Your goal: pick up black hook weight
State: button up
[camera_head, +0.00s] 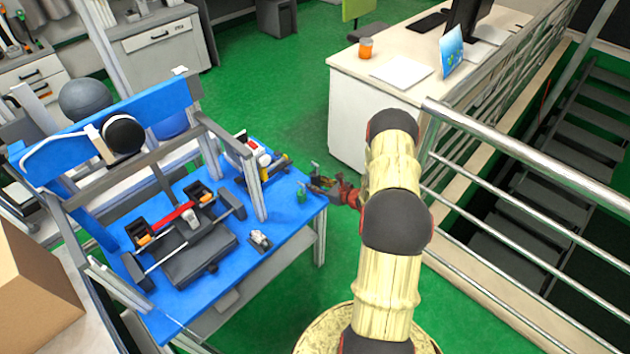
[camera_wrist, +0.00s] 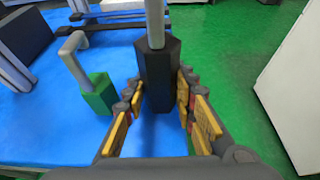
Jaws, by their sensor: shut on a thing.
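The black hook weight (camera_wrist: 157,78) is a dark six-sided block with a grey rod rising from its top. In the wrist view it stands upright between the fingers of my gripper (camera_wrist: 160,98), which is shut on it. The rod's top runs out of the picture, so its hook is hidden there. In the head view my gripper (camera_head: 326,187) is at the right corner of the blue table, and the black weight is too small to make out clearly.
The blue table (camera_head: 275,226) holds a frame with a dark tray and several small parts left of my gripper. A white desk (camera_head: 345,110) stands behind, and a metal railing (camera_head: 520,155) runs along the right. Green floor is open between table and desk.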

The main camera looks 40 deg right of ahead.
grip_shut()
dwell(0.3)
